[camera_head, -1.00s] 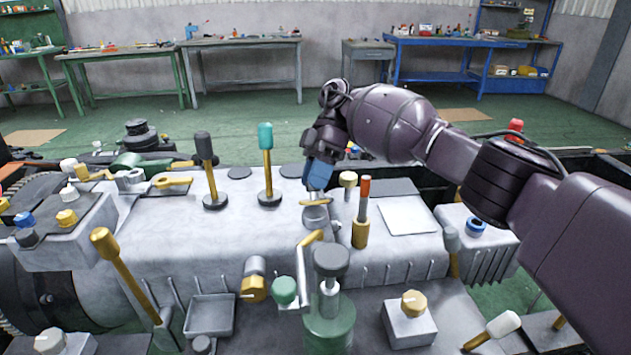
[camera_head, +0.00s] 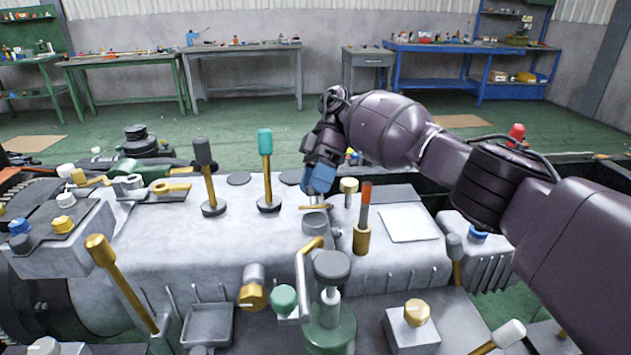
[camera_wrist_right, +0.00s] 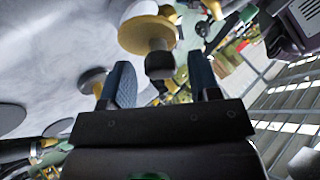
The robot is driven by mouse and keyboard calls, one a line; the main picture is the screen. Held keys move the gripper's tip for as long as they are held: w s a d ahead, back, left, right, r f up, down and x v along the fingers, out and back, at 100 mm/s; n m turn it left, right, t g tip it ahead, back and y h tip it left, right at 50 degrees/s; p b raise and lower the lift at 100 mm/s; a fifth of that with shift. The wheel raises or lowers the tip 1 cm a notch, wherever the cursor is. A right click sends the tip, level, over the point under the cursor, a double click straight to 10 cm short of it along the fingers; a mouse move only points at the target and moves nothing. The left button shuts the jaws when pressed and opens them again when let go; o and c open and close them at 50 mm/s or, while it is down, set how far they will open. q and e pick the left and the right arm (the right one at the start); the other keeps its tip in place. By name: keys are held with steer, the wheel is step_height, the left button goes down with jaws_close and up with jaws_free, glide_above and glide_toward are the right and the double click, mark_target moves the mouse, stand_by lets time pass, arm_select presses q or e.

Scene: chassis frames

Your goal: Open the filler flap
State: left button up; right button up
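A small brass flap (camera_head: 314,207) lies roughly level over a short grey filler neck (camera_head: 315,223) on top of the grey machine block. My right gripper (camera_head: 318,178) is just above and behind the flap, with its blue fingers pointing down. In the right wrist view its two blue fingers (camera_wrist_right: 160,85) stand apart. A dark grey stub below a brass disc with a white top (camera_wrist_right: 152,30) shows between and beyond them; I cannot tell which part this is. Contact between fingers and flap is not clear. My left gripper is not in view.
A brass knob (camera_head: 348,186) and a red-tipped lever (camera_head: 364,215) stand close to the right of the neck. A teal-topped lever (camera_head: 266,165) stands to its left.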

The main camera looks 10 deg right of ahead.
arm_select(q)
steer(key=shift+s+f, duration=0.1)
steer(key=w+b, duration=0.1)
steer(key=b, duration=0.1)
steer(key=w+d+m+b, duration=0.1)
steer(key=b, duration=0.2)
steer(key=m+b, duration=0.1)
steer(key=b, duration=0.1)
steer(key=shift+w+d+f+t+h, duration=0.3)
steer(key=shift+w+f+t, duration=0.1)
arm_select(e)
steer(key=v, duration=1)
steer(key=shift+w+r, duration=0.25)
steer(key=shift+w, duration=0.05)
steer(key=shift+d, duration=0.1)
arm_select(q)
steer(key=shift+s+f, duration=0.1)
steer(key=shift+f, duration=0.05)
